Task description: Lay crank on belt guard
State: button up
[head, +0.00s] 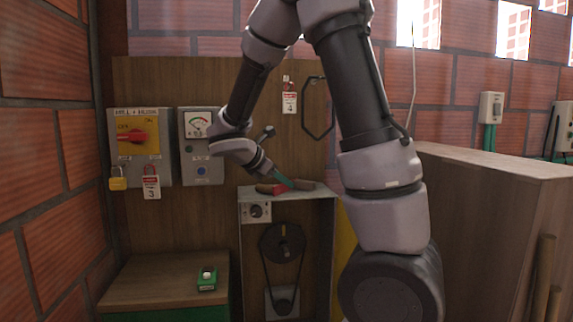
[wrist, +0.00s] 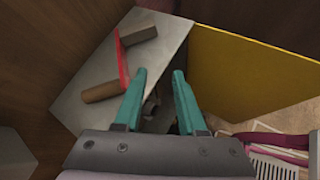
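The crank (wrist: 123,58), a red bar with two brown handles, lies on the bare grey metal top of the belt guard (wrist: 172,38) in the wrist view. The crank (head: 268,189) also shows in the head view, partly behind my gripper (head: 288,183). The belt guard (head: 319,209) has its pulleys and belt below that top. In the wrist view my gripper (wrist: 159,76) has its two teal fingers apart with nothing held between them. The fingers are to the right of the crank, by the plate's right edge, apart from the crank in the picture.
A yellow panel (wrist: 245,72) stands along the right side of the belt guard. A wooden back board (head: 150,80) carries the switch box (head: 138,148) and gauge box (head: 200,155). A wooden cabinet (head: 490,200) stands at the right. A green button box (head: 207,278) sits on a low bench (head: 150,285).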

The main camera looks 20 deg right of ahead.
jog(key=s+d+r+m+g+y, duration=0.2)
jog(key=s+d+m+y, duration=0.1)
jog(key=s+m, duration=0.45)
jog(key=s+a+r+m+t+y, duration=0.2)
jog(key=s+a+r+m+y, duration=0.2)
jog(key=s+m, duration=0.2)
jog(key=s+a+r+m+t+y, duration=0.2)
jog(key=s+a+r+m+y, duration=0.2)
jog(key=s+m, duration=0.3)
jog(key=m, duration=0.3)
jog(key=shift+s+a+r+y, duration=0.15)
jog(key=shift+s+r+y, duration=0.1)
jog(key=shift+r+y, duration=0.15)
jog(key=shift+m, duration=0.25)
